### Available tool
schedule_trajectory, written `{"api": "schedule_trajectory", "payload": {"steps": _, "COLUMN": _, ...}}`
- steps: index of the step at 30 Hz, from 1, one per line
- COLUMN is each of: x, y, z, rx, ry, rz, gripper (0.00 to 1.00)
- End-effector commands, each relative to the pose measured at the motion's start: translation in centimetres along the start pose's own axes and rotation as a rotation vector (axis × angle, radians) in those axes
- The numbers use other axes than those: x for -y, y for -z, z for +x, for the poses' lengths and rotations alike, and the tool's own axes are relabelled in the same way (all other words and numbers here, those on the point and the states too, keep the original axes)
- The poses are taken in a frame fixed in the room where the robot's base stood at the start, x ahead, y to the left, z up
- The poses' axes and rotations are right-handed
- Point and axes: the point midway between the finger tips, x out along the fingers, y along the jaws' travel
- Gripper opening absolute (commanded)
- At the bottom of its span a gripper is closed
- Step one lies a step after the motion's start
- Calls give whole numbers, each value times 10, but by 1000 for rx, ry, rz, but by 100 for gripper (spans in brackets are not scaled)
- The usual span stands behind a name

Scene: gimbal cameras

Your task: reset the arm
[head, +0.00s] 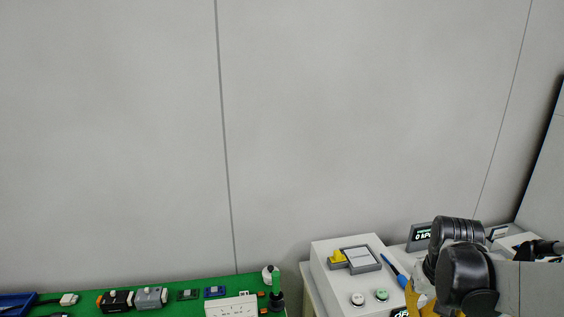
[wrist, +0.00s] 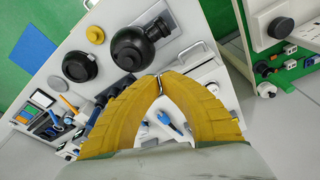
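My gripper (wrist: 160,80) shows in the wrist view as two yellow ribbed fingers that arch together. Their tips meet, with no object visible between them. The gripper hangs over a white surface with black round parts. In the head view my arm (head: 464,274) is at the lower right, with black joints and a bit of yellow finger low beside it. The fingertips are hidden in the head view.
A white box (head: 326,274) with buttons and a small screen stands left of my arm. A blue pen-like tool (head: 393,268) lies beside it. A green bench (head: 205,307) with several small devices is further left. The wall behind is bare.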

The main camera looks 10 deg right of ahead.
Motion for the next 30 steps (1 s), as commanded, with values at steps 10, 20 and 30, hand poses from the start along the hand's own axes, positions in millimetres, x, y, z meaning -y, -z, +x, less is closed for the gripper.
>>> {"api": "schedule_trajectory", "payload": {"steps": 10, "x": 108, "y": -69, "z": -37, "rx": -294, "ry": 67, "rz": -204, "gripper": 0}}
{"api": "schedule_trajectory", "payload": {"steps": 20, "x": 148, "y": -113, "z": -41, "rx": -445, "ry": 138, "rz": -294, "gripper": 0}}
{"api": "schedule_trajectory", "payload": {"steps": 30, "x": 149, "y": -114, "z": -42, "rx": -453, "ry": 142, "rz": -296, "gripper": 0}}
